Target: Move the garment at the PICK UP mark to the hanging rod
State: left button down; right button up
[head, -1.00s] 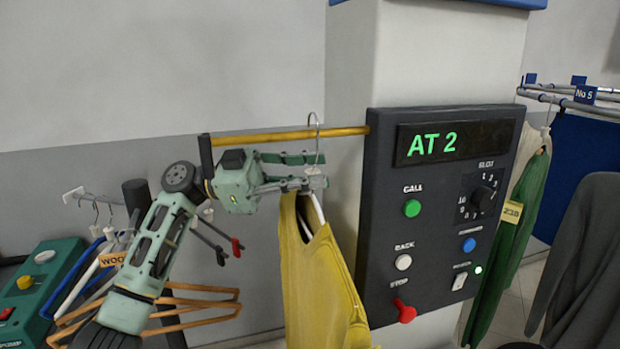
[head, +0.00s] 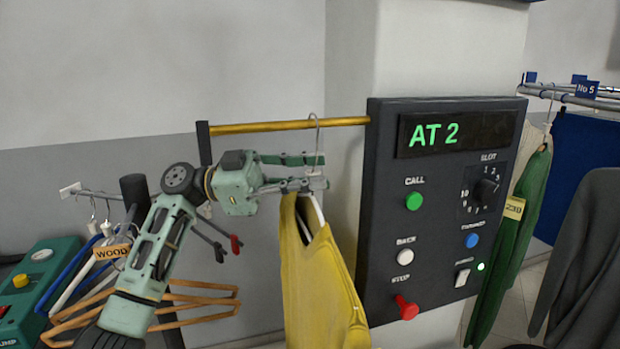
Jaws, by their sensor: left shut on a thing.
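A yellow garment (head: 318,285) hangs on a pale hanger (head: 316,208) with a wire hook (head: 315,130). My left gripper (head: 318,172) is shut on the hanger just below its hook. The brass hanging rod (head: 290,126) runs from a dark bracket on the left to the control panel. The hook's top shows at the rod's height, near its right part; I cannot tell whether it rests on the rod. The garment hangs free below the gripper. My right gripper is not in view. No PICK UP mark is in view.
The dark control panel (head: 437,230) reads "AT 2" and stands close right of the garment, with a red stop button (head: 406,308). Hangers with a "WOOD" tag (head: 111,252) hang at left. A green garment (head: 510,235) and a grey one (head: 590,260) hang at right.

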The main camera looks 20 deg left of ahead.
pick_arm(q)
jog(key=shift+f+b, duration=0.15)
jog(key=shift+b, duration=0.55)
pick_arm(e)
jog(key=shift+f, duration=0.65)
pick_arm(q)
jog(key=c, duration=1.7)
grip_release()
jog(key=shift+o, duration=0.2)
